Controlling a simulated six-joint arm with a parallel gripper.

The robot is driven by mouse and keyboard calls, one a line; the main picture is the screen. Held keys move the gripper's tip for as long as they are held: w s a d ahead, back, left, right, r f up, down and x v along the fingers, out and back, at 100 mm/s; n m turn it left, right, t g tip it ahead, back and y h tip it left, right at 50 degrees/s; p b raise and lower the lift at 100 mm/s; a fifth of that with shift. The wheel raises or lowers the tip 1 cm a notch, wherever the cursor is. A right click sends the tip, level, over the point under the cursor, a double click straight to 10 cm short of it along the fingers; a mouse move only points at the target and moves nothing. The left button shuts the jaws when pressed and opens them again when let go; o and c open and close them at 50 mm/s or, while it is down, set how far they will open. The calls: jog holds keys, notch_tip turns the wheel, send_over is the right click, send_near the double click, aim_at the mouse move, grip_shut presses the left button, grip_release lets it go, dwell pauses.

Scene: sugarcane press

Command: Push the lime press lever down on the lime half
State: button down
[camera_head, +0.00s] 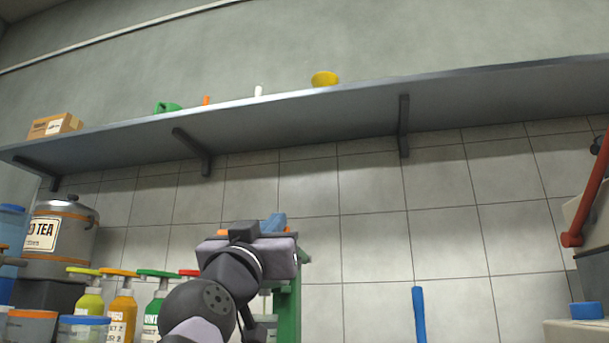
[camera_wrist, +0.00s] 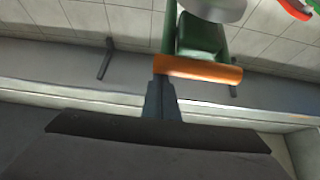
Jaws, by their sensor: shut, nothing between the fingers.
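The lime press is green. Part of its upright frame (camera_head: 291,310) shows in the head view behind my arm. In the wrist view its green lever (camera_wrist: 200,38) ends in an orange crossbar handle (camera_wrist: 198,69). My gripper (camera_wrist: 161,84) is shut and empty, with its fingertips at the left end of the handle. I cannot tell whether they touch it. In the head view my wrist hides most of the press, and a bit of the orange handle (camera_head: 222,232) shows above it. The lime half is not visible in either view.
Several pump bottles (camera_head: 122,307) and a tea urn (camera_head: 58,236) stand left of my arm. A blue upright rod (camera_head: 419,314) stands to the right, and a machine with a red lever (camera_head: 588,195) is at the far right. A wall shelf (camera_head: 300,118) runs above.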

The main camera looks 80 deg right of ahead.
notch_tip(320, 180, down, 3)
jog(key=shift+r+b, duration=0.1)
jog(key=shift+b, duration=1)
jog(key=shift+d, duration=0.1)
notch_tip(320, 180, up, 4)
jog(key=a+p, duration=0.1)
jog(key=p, duration=0.3)
jog(key=r+b+v, duration=0.1)
jog(key=b+v, duration=0.5)
jog(key=v, duration=0.4)
jog(key=shift+a, duration=0.45)
